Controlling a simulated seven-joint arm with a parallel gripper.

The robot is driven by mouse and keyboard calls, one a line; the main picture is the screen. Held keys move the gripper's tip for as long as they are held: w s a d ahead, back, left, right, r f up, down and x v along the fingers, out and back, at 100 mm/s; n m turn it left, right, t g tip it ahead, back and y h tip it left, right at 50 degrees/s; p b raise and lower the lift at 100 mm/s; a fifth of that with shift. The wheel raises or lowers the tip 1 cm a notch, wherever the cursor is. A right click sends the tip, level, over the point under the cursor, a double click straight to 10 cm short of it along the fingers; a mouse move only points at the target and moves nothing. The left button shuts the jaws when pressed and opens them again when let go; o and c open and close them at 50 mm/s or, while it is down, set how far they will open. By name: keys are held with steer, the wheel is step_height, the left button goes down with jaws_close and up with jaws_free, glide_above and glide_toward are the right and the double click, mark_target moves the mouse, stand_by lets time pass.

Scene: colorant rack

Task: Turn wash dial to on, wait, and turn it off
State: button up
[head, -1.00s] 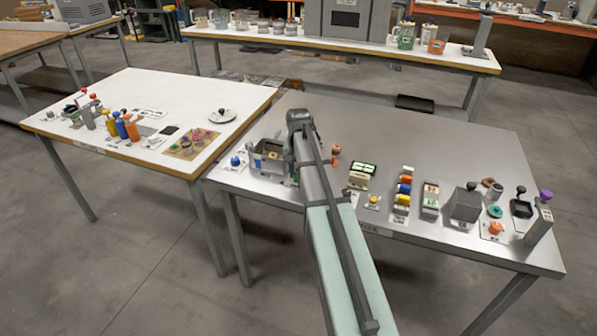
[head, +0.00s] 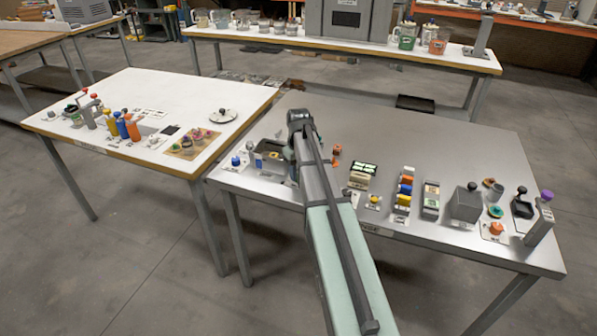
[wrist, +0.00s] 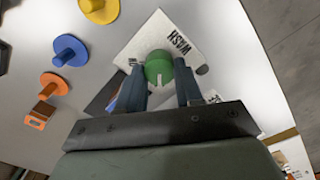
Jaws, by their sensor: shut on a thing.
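In the wrist view the wash dial (wrist: 158,66) is a round green knob with a short white mark on its near side. It sits at a white plate (wrist: 165,35) printed "WASH". My gripper (wrist: 158,80) has its two dark blue fingers on either side of the knob, shut on it. In the head view my arm reaches over the steel table (head: 420,150) and hides the dial and the fingertips.
In the wrist view yellow (wrist: 98,10), blue (wrist: 70,50) and orange (wrist: 54,84) round pieces lie to the left. In the head view a metal basin (head: 270,158) stands left of my arm. Coloured blocks (head: 404,190) and a grey box (head: 466,205) stand to the right.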

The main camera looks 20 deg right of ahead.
stand_by(0.4)
steer(key=o, duration=1)
steer(key=shift+o, duration=0.2)
steer(key=shift+r, duration=0.1)
step_height(320, 180, up, 14)
stand_by(0.4)
